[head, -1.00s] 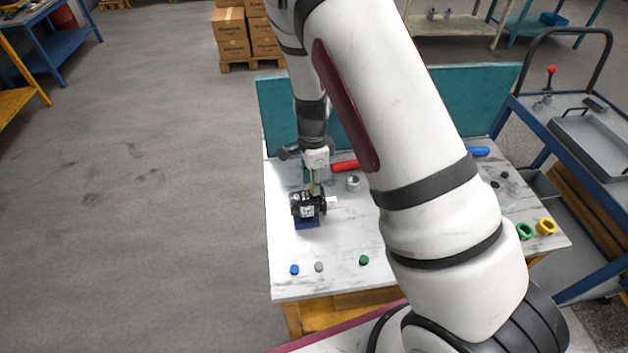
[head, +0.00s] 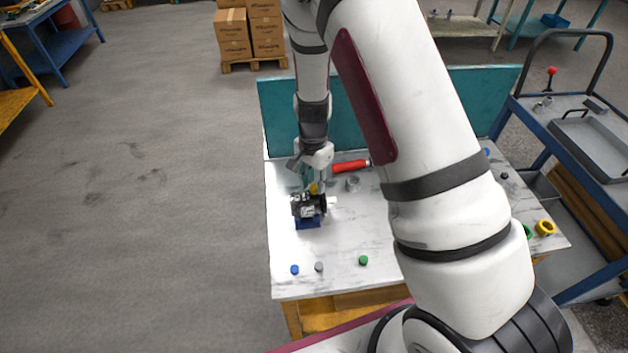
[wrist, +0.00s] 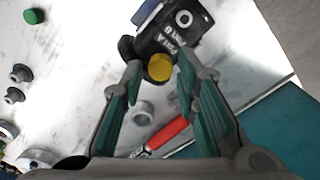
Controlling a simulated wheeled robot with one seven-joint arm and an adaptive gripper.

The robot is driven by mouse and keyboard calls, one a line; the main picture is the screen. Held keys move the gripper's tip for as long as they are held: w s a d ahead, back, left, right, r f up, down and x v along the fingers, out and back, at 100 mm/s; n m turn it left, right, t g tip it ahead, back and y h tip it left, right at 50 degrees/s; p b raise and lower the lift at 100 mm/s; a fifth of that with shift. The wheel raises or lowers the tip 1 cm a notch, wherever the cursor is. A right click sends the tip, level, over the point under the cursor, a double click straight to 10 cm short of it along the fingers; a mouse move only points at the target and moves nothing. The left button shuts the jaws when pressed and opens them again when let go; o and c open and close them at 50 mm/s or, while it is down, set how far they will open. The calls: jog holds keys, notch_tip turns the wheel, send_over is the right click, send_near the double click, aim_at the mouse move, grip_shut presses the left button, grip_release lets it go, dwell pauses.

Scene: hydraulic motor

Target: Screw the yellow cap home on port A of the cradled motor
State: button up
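The black motor (head: 308,205) sits in a blue cradle (head: 307,224) on the marble-topped table; in the wrist view the motor (wrist: 172,38) shows white port lettering and an open round port. The yellow cap (wrist: 160,67) is on the motor beside the lettering that reads PORT A; its threads and seating are hidden. The cap also shows in the head view (head: 314,188). My gripper (wrist: 159,66) is open, its teal-padded fingers on either side of the cap with small visible gaps. In the head view my gripper (head: 313,180) is right above the motor.
A grey ring (head: 353,184) and a red-handled tool (head: 350,166) lie behind and right of the motor. Blue (head: 294,269), grey (head: 319,267) and green (head: 363,260) caps lie in front. A teal panel (head: 275,115) closes the table's back. The table's left front is mostly clear.

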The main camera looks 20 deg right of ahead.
grip_shut()
jog(key=m, duration=0.4)
jog(key=shift+m, duration=0.9)
jog(key=m, duration=0.4)
jog(key=shift+f+m, duration=0.1)
jog(key=shift+m, duration=0.2)
